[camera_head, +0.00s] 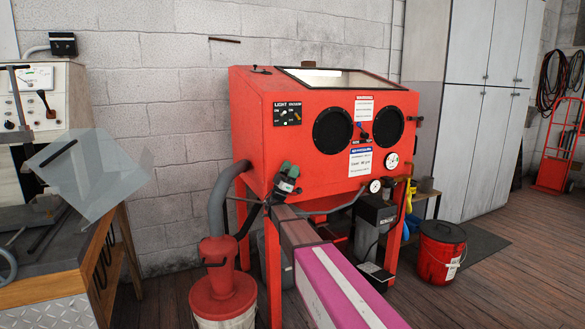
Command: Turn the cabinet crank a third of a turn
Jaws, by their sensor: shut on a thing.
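The red blasting cabinet (335,165) stands on red legs against the block wall, with two dark round glove ports in its front. My arm reaches from the bottom right to the cabinet's lower front left. My gripper (289,174), dark with greenish tips, is shut there at the cabinet's lower edge. The cabinet crank (244,200) shows only as thin dark rods beside and behind my gripper. The gripped part is hidden between my fingers, and the crank's exact angle cannot be read.
A grey hose (217,205) runs from the cabinet to a red-lidded bucket (221,290) close left of my arm. A workbench (60,265) with a clear tilted shield (90,172) stands at left. A red bin (441,252) stands right. Floor is free at far right.

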